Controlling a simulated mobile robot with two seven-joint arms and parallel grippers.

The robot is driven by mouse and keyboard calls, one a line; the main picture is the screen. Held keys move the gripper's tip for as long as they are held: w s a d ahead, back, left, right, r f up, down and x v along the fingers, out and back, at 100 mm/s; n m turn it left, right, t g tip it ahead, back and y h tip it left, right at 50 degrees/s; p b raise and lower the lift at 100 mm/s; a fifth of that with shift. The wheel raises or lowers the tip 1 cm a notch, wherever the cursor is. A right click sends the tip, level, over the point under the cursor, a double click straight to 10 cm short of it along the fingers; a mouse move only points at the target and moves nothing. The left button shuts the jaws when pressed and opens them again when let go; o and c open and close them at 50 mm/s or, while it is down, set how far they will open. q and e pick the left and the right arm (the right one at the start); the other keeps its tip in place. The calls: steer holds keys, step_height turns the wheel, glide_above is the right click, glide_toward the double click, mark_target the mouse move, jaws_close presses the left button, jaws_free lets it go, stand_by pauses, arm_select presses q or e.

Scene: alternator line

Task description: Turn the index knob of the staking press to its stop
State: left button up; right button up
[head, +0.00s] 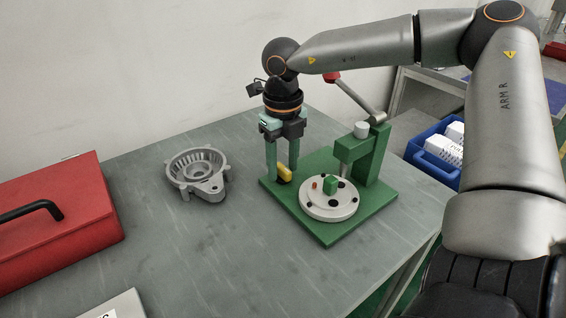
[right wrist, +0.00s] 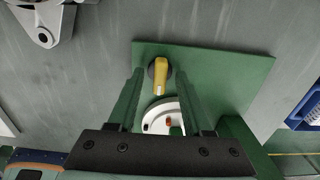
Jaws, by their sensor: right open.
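The staking press has a green base (head: 326,226), a round pale index plate (head: 318,209) and a green column (head: 379,155). Its index knob (head: 285,172) is a yellow bar on a dark round foot at the base's left corner. In the right wrist view the knob (right wrist: 161,76) lies between the two fingers, with a gap on each side. My right gripper (head: 282,178) points down at the knob, open, its fingers on either side of it. I cannot tell whether a finger touches it. My left gripper is not in view.
A lever with a red grip (head: 332,77) rises behind the press. A grey alternator housing (head: 198,173) lies left of the press. A red toolbox (head: 60,225) stands at far left. A blue bin (head: 432,165) with white boxes is at right. The table front is mostly clear.

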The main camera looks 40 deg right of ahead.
steer(key=shift+c, duration=0.3)
jaws_close()
